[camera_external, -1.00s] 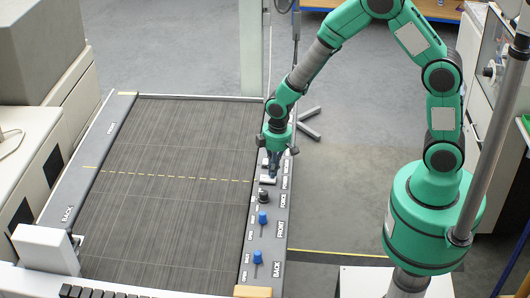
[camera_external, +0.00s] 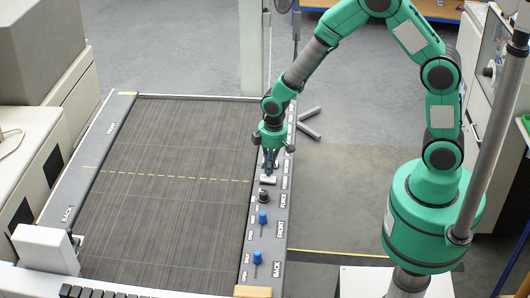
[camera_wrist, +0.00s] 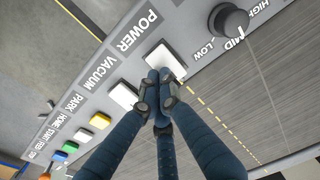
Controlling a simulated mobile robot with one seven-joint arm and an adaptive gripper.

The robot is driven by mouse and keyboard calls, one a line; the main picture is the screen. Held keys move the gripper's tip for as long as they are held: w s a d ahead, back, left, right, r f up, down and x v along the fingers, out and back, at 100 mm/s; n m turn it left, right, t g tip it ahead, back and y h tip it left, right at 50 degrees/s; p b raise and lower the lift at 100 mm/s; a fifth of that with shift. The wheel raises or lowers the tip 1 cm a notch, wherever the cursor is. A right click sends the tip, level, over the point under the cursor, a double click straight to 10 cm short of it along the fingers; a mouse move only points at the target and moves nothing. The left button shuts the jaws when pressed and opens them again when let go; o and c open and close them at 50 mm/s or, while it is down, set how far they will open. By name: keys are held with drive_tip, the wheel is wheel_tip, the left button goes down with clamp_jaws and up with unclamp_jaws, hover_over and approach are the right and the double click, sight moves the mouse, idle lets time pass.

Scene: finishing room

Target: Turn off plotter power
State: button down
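The plotter's grey control panel (camera_external: 263,225) runs along the right side of its dark bed. The white power switch (camera_wrist: 168,59) lies beside the POWER label in the wrist view. It also shows in the external view (camera_external: 268,180). My gripper (camera_wrist: 159,88) has its dark blue fingers drawn together, with nothing seen between them. The fingertips overlap the lower edge of the power switch in the wrist view; I cannot tell whether they touch it. In the external view, my gripper (camera_external: 268,168) points down just beyond the switch. The power switch's on or off position is unclear.
The white vacuum switch (camera_wrist: 123,96) is close beside my fingers. A black knob (camera_wrist: 230,21) is on the other side of the power switch. Several coloured buttons, including a yellow one (camera_wrist: 100,120), continue along the panel. Blue sliders (camera_external: 262,218) sit nearer the front.

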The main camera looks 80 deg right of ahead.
sight(272, 176)
wheel_tip(272, 176, up, 13)
drive_tip(key=s+p, duration=0.1)
drive_tip(key=p, duration=0.1)
idle(0.3)
drive_tip(key=shift+s, duration=0.1)
drive_tip(key=shift+r, duration=0.1)
idle(0.3)
drive_tip(key=s+a+r+t+b, duration=0.1)
drive_tip(key=s+a+r+b, duration=0.1)
drive_tip(key=s+a+r, duration=0.4)
drive_tip(key=s+a+r+t+b, duration=0.15)
drive_tip(key=s+r, duration=0.25)
drive_tip(key=r, duration=0.5)
drive_tip(key=s+a+r+t+b, duration=0.1)
drive_tip(key=s+a+r+b, duration=0.1)
drive_tip(key=s, duration=0.5)
drive_tip(key=s+a+r+t+b, duration=0.1)
drive_tip(key=s+a+r, duration=0.1)
drive_tip(key=s, duration=0.6)
drive_tip(key=shift+a+r+b, duration=0.2)
drive_tip(key=shift+a+b, duration=0.15)
drive_tip(key=shift+a, duration=0.3)
drive_tip(key=shift+s, duration=0.1)
idle(1.3)
